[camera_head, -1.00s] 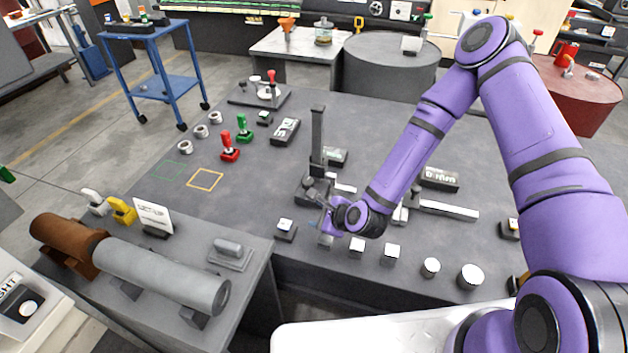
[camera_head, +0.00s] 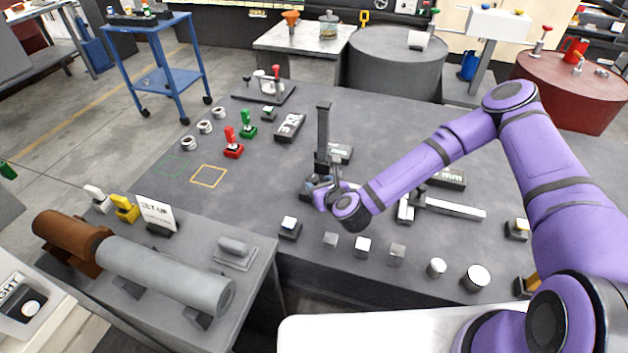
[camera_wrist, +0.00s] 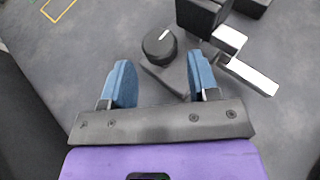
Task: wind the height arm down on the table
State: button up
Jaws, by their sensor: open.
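A height gauge stands on the dark table (camera_head: 262,215), its dark upright post (camera_head: 323,128) vertical. In the wrist view the post (camera_wrist: 203,14) is at the top, with a pale bar, seemingly the height arm (camera_wrist: 250,75), reaching to the right. A round black knob (camera_wrist: 160,44) with a white mark sits left of the post. My gripper (camera_head: 322,188) is at the foot of the post in the head view and hides much of the base. In the wrist view my gripper (camera_wrist: 163,82) is open; the knob lies just beyond the gap between its blue fingertips, with nothing held.
A caliper-like slide (camera_head: 450,209) lies to the right. Several small blocks and cylinders line the table's front edge, such as a block (camera_head: 362,246). Red and green levers (camera_head: 233,145) stand to the left.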

aim_at(317, 180)
jog(key=shift+x, duration=2.3)
jog(key=c, duration=0.7)
jog(key=shift+o, duration=0.2)
jog(key=shift+y, duration=0.3)
jog(key=shift+w+d+n+g+y, duration=0.15)
jog(key=shift+n+g+y, duration=0.55)
jog(key=shift+n+y, duration=0.5)
jog(key=shift+n+g+y, duration=1.3)
jog(key=shift+n+g, duration=0.3)
jog(key=shift+n, duration=0.3)
